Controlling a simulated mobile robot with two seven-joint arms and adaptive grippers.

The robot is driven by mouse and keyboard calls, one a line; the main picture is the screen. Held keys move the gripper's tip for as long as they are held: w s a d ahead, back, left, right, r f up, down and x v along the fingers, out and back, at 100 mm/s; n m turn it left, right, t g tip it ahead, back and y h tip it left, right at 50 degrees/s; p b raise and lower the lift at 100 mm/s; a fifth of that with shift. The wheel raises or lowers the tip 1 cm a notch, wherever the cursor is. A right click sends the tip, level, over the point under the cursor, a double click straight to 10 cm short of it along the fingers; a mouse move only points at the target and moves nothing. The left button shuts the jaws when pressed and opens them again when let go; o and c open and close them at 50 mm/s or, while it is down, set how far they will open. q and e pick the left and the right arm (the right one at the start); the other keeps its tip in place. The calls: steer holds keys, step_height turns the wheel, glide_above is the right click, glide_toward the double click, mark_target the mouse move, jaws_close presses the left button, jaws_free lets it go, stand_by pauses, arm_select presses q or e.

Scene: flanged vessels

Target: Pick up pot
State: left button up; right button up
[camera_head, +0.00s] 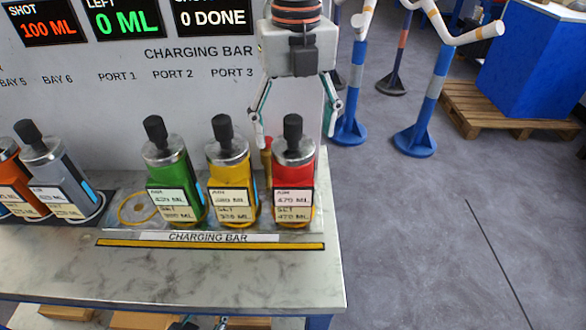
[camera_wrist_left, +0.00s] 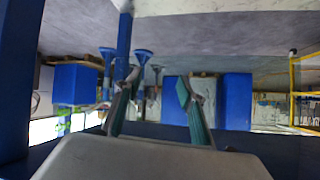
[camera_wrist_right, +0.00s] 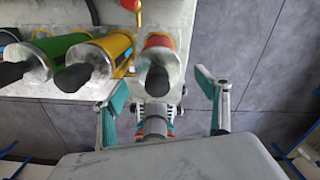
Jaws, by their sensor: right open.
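Flanged pots with silver lids and black knobs stand on the bench in the head view. The red pot (camera_head: 293,180) is at the right end of the charging bar, beside the yellow pot (camera_head: 231,180) and the green pot (camera_head: 174,180). My right gripper (camera_head: 296,130) points down above the red pot, fingers spread either side of its knob.
A grey pot (camera_head: 58,175) and a partly cut-off orange pot (camera_head: 12,170) stand at the left. An empty yellow ring (camera_head: 138,209) lies left of the green pot. A panel with displays (camera_head: 125,75) stands behind. The bench (camera_head: 200,270) is clear in front.

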mark_target(294, 148)
steer(key=shift+s+f, duration=0.3)
steer(key=f, duration=0.2)
steer(key=shift+w+a+f, duration=0.1)
steer(key=shift+w+f, duration=0.1)
steer(key=shift+f, duration=0.1)
steer(key=f, duration=0.3)
steer(key=shift+w+a+f+p, duration=0.1)
steer(key=shift+w+f+p, duration=0.15)
steer(key=shift+p, duration=0.15)
steer(key=shift+f, duration=0.35)
arm_select(q)
steer(key=shift+s+r, duration=0.3)
steer(key=shift+s, duration=0.3)
arm_select(e)
steer(key=c, duration=1.8)
jaws_close()
arm_select(q)
steer(key=shift+s, duration=0.1)
arm_select(e)
steer(key=shift+r, duration=0.2)
